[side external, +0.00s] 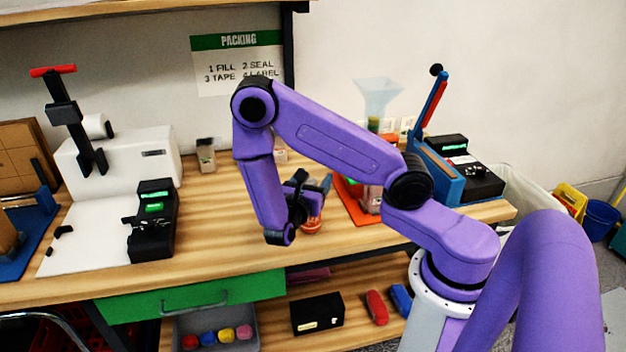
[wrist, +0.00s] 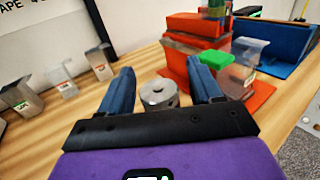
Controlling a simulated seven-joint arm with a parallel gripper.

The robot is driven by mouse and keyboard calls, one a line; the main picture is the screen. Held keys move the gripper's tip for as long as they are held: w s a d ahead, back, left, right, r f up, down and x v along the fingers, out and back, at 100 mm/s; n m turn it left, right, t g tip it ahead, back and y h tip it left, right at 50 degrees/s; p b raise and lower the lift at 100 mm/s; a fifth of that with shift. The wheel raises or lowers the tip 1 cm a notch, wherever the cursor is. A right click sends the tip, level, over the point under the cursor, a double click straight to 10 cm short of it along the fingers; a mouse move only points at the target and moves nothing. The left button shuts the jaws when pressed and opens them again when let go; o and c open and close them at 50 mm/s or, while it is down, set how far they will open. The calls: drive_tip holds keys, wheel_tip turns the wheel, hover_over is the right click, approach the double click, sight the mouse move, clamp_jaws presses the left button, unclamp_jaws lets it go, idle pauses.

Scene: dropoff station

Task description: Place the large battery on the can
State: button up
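A short round can with a grey metal top (wrist: 158,93) stands on the wooden bench in the wrist view, between and below my fingers. In the side external view, a small orange-red piece (side external: 312,225) shows just under my gripper (side external: 312,190), probably the same can, partly hidden by the arm. My gripper (wrist: 160,66) is open. Its two blue fingers are wide apart with nothing visibly clamped between them. I cannot make out the large battery for certain in either view.
Small clear containers (wrist: 100,62) stand to the left in the wrist view. Red bins (wrist: 195,40) and a green-topped clear container (wrist: 228,72) are at right. A white machine (side external: 130,155) and black device (side external: 154,220) stand on the left bench. The front middle bench is clear.

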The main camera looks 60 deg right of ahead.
drive_tip(key=shift+r, duration=0.15)
drive_tip(key=s+a, duration=0.2)
drive_tip(key=a, duration=0.9)
drive_tip(key=s+a+r+m+g+y, duration=0.1)
drive_tip(key=s+a+r+m+y, duration=0.1)
drive_tip(key=s+y, duration=0.7)
drive_tip(key=s+a+r+m+g+y, duration=0.2)
drive_tip(key=s+r+m+y, duration=0.3)
drive_tip(key=s+y, duration=0.4)
drive_tip(key=shift+a+m, duration=0.3)
drive_tip(key=shift+a, duration=0.45)
